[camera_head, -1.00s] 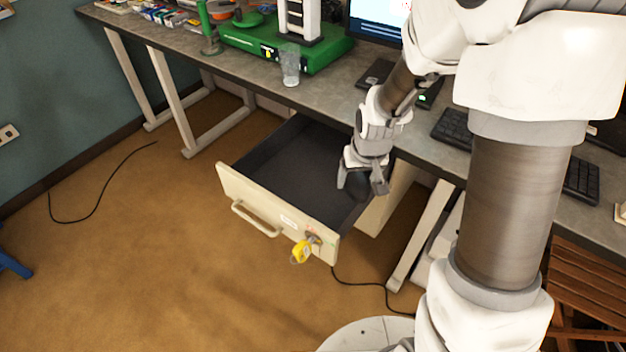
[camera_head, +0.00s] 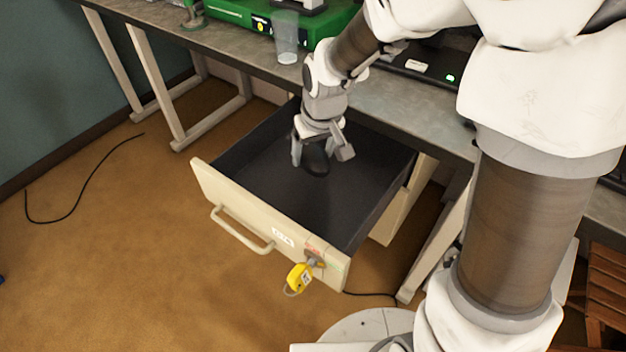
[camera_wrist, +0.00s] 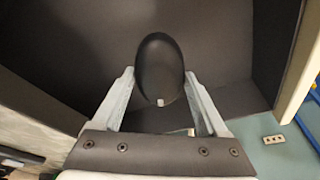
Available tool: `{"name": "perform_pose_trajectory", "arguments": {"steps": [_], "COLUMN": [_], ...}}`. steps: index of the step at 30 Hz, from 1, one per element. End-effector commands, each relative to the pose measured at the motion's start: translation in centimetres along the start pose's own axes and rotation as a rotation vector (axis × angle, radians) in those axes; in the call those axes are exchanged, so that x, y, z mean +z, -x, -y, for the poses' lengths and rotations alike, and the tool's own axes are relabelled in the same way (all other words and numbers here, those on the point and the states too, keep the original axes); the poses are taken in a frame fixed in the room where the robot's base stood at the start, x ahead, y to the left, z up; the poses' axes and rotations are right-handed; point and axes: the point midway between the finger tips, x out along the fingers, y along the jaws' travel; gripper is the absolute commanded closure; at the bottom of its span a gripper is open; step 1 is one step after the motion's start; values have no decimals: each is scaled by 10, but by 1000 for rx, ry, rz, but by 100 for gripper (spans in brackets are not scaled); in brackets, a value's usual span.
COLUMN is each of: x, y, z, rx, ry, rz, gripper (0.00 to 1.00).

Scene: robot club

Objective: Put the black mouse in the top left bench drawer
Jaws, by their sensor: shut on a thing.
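The black mouse (camera_head: 314,158) is between the fingers of my gripper (camera_head: 322,160), which is shut on it. In the wrist view the mouse (camera_wrist: 160,70) shows as a dark oval between the two grey fingers of the gripper (camera_wrist: 161,90). The open bench drawer (camera_head: 270,222) has a cream front with a handle and a dark, otherwise empty inside. My gripper and the mouse are over the inside of the drawer, toward its back. I cannot tell whether the mouse touches the drawer floor.
The grey bench (camera_head: 400,105) runs above and behind the drawer. A clear cup (camera_head: 286,40) stands near its front edge beside a green device (camera_head: 235,12). A yellow padlock (camera_head: 298,278) hangs at the drawer front. A black cable (camera_head: 75,195) lies on the floor.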

Motion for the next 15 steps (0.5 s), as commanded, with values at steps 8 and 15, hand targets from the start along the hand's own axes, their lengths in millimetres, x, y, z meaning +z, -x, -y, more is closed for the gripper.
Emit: {"name": "perform_pose_trajectory", "arguments": {"steps": [8,15], "x": [11,19], "y": [-38,-67], "z": [-1,0], "rx": [1,0], "ry": [0,0], "rz": [1,3], "gripper": [82,82]}}
